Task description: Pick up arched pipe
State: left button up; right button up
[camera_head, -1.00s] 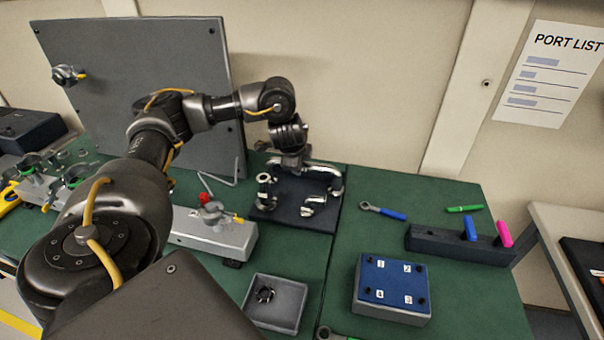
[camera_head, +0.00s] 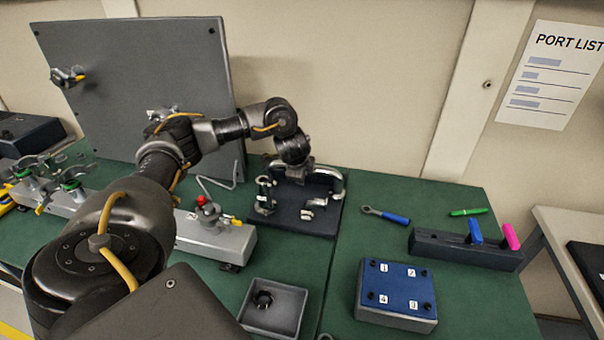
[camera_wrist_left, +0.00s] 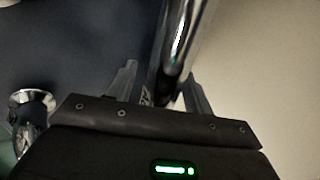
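The arched pipe (camera_head: 328,171) is shiny silver metal and stands on a dark navy board at the back of the green table. My left gripper (camera_head: 298,178) is down at the pipe's top, and my wrist hides part of the arch. In the left wrist view, the pipe (camera_wrist_left: 178,50) runs between the two fingers of my left gripper (camera_wrist_left: 160,85). The fingers stand apart, with a gap between the left finger and the pipe. My right gripper is not in view.
The navy board (camera_head: 290,222) also holds small silver fittings (camera_head: 318,203). A grey panel (camera_head: 125,75) stands behind on the left. A grey rail (camera_head: 205,238), a tray (camera_head: 285,305), a blue-topped numbered block (camera_head: 395,290), a blue-handled tool (camera_head: 395,217) and a dark pen rack (camera_head: 455,250) surround it.

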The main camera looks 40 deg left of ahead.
pick_arm(q)
jog(key=shift+f, duration=0.1)
jog(key=c, duration=0.9)
jog(key=shift+c, duration=0.6)
jog(key=shift+w, duration=0.1)
jog(key=shift+r, duration=0.35)
notch_tip(320, 180, up, 3)
jog(key=shift+a+f, duration=0.1)
jog(key=shift+f, duration=0.1)
jog(key=s+r+p, duration=0.9)
jog(key=s, duration=0.5)
jog(key=shift+d+r, duration=0.4)
jog(key=shift+d, duration=0.05)
